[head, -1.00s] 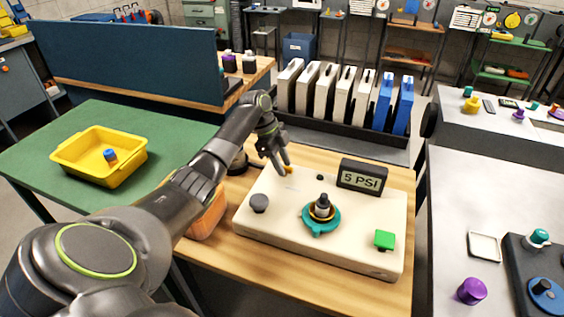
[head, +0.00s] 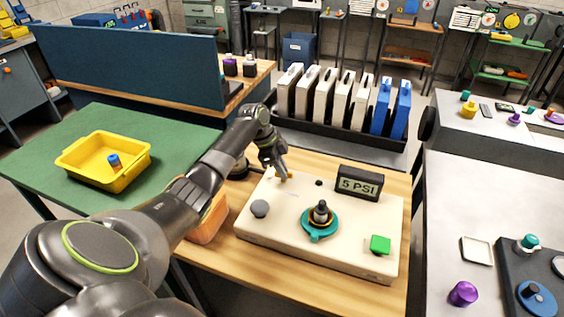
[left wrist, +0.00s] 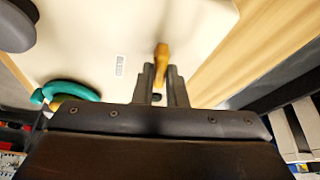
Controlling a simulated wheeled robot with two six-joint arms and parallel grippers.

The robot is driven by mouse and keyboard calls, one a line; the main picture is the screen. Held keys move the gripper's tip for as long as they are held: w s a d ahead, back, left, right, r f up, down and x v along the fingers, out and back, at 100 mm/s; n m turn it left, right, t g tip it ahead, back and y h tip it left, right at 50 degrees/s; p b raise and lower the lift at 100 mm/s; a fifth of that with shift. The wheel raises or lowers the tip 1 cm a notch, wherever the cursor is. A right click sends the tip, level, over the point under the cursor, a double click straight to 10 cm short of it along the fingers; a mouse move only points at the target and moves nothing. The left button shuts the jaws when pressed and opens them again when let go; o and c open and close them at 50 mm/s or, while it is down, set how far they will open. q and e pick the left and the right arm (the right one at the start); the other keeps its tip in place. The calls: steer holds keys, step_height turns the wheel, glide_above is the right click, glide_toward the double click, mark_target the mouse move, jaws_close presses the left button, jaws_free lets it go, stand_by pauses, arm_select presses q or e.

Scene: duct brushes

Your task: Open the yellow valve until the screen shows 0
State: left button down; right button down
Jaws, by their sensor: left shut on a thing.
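The yellow valve (head: 290,175) is at the back left of the cream panel box (head: 246,222). In the left wrist view its handle (left wrist: 162,54) shows as a yellow-orange bar between the fingertips. My left gripper (head: 282,173) is shut on the valve handle; its fingers also show in the left wrist view (left wrist: 161,76). The screen (head: 359,183) at the back right of the box reads 5 PSI. My right gripper is in neither view.
The box also carries a grey knob (head: 260,208), a teal-ringed dial (head: 320,222) and a green button (head: 380,245). A black rack (head: 345,128) of white and blue cases stands behind. A yellow bin (head: 133,177) sits on the green table at left.

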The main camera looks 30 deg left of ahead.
arm_select(q)
steer(key=n+y+p, duration=0.1)
steer(key=n+p, duration=0.2)
steer(key=p, duration=0.1)
steer(key=n+t+y+p, duration=0.1)
steer(key=n+p, duration=0.3)
steer(key=n+t+y+p, duration=0.1)
steer(key=n+p, duration=0.2)
steer(key=p, duration=0.1)
steer(key=shift+s+d+r+n+p, duration=0.15)
steer(key=shift+d+r+n+p, duration=0.15)
steer(key=shift+n+p, duration=0.1)
steer(key=shift+f+n+y+p, duration=0.2)
steer(key=shift+n+y+p, duration=0.6)
steer(key=shift+n+p, duration=0.7)
steer(key=shift+n+t, duration=0.3)
steer(key=shift+n, duration=0.1)
steer(key=c, duration=1.5)
jaws_free()
steer(key=shift+o, duration=0.2)
steer(key=shift+f, duration=0.1)
steer(key=shift+v, duration=0.8)
steer(key=b+v, duration=0.1)
steer(key=v, duration=1.4)
steer(key=shift+r, duration=0.4)
